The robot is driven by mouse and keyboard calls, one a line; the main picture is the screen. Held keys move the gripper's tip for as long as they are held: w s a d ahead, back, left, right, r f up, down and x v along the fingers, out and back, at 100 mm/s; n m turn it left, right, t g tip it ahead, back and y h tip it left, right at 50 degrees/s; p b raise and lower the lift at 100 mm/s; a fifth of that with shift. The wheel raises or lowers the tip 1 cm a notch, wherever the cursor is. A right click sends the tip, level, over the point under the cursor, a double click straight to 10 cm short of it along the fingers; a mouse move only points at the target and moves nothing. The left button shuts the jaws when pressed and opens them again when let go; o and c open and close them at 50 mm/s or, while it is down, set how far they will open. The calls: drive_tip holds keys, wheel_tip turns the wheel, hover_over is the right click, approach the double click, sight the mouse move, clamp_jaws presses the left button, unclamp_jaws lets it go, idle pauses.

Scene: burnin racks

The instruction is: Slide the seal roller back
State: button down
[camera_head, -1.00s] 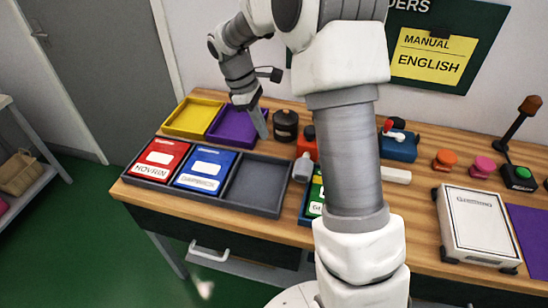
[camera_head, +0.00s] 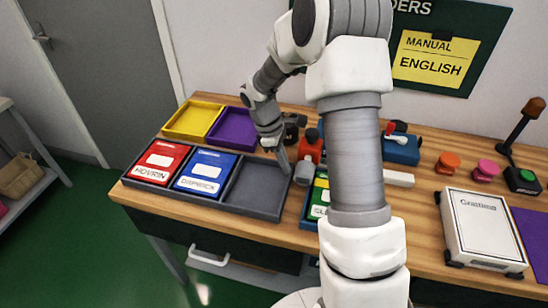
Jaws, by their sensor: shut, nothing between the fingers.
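A small grey roller-like piece (camera_head: 304,172) sits in front of a red block (camera_head: 311,149), just right of the dark three-part tray (camera_head: 258,188). It looks like the seal roller, though my arm hides part of this area. My gripper (camera_head: 284,163) is shut and empty. It points down over the back right of the tray's empty compartment, just left of the grey piece and seemingly apart from it. Whether it touches anything cannot be told.
A red box (camera_head: 158,161) and a blue box (camera_head: 205,173) fill the tray's other compartments. Yellow (camera_head: 193,120) and purple (camera_head: 233,130) trays stand behind. A black round container (camera_head: 292,126) is behind my gripper. A white case (camera_head: 481,231) lies at right.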

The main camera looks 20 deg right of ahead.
drive_tip(key=shift+s+d+f, duration=0.1)
drive_tip(key=shift+s+d, duration=0.1)
drive_tip(key=shift+d, duration=0.1)
drive_tip(key=s+d+p, duration=0.1)
drive_tip(key=s+d, duration=0.4)
drive_tip(key=d, duration=0.2)
drive_tip(key=s+d+p, duration=0.2)
drive_tip(key=s+d, duration=0.3)
drive_tip(key=d, duration=0.3)
drive_tip(key=s+d+p, duration=0.1)
drive_tip(key=s+d, duration=0.4)
drive_tip(key=d, duration=0.3)
drive_tip(key=shift+s+d+p, duration=0.1)
drive_tip(key=shift+s+p, duration=0.2)
drive_tip(key=shift+p, duration=0.1)
drive_tip(key=w+a, duration=0.1)
drive_tip(key=a+r, duration=0.1)
drive_tip(key=w+a+p, duration=0.1)
drive_tip(key=shift+w+a+r, duration=0.35)
drive_tip(key=shift+a+r, duration=0.05)
drive_tip(key=v, duration=0.9)
drive_tip(key=shift+p, duration=0.4)
drive_tip(key=shift+a, duration=0.1)
